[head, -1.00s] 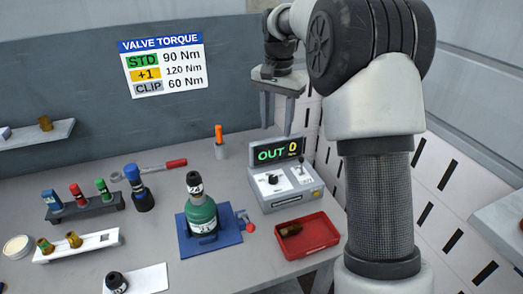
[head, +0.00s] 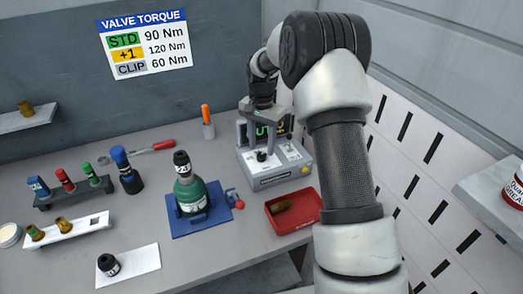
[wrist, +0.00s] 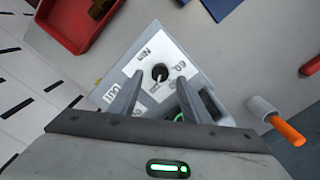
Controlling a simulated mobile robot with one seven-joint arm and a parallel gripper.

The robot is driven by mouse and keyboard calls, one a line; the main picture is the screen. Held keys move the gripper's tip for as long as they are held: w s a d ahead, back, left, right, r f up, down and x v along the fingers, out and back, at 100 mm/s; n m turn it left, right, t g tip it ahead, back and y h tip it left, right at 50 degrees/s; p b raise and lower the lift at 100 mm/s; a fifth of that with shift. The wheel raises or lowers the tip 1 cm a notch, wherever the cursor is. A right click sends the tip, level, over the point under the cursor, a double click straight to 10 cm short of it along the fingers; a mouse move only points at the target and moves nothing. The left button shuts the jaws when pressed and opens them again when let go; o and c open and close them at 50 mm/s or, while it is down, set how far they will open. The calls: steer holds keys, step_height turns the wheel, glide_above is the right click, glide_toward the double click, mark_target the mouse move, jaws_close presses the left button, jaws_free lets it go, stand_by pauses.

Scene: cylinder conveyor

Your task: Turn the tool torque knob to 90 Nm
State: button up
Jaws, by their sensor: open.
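The torque tool box (head: 284,172) is a grey unit at the back right of the bench, with a dark display (head: 283,127) showing green characters partly hidden by my gripper. Its black knob (head: 261,155) is on the sloped top; in the wrist view the knob (wrist: 160,73) sits on a white dial plate with "60" and "Nm" legible. The knob's exact setting is too small to tell. My gripper (head: 262,144) is open above the box, pointing down. In the wrist view my fingertips (wrist: 160,84) are either side of the knob's line, apart from it and holding nothing.
A sign (head: 146,44) lists STD 90 Nm, +1 120 Nm, CLIP 60 Nm. A red tray (head: 306,222) is in front of the box. A green bottle (head: 190,192) stands in a blue holder to its left. An orange-handled tool (head: 206,115) stands in a cup behind.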

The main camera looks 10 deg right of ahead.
mark_target(261, 154)
steer(key=shift+f, duration=1.55)
steer(key=c, duration=1)
steer(key=shift+c, duration=0.2)
steer(key=shift+n, duration=0.3)
steer(key=n, duration=0.5)
steer(key=shift+b, duration=0.35)
steer(key=n, duration=0.6)
steer(key=shift+r, duration=0.1)
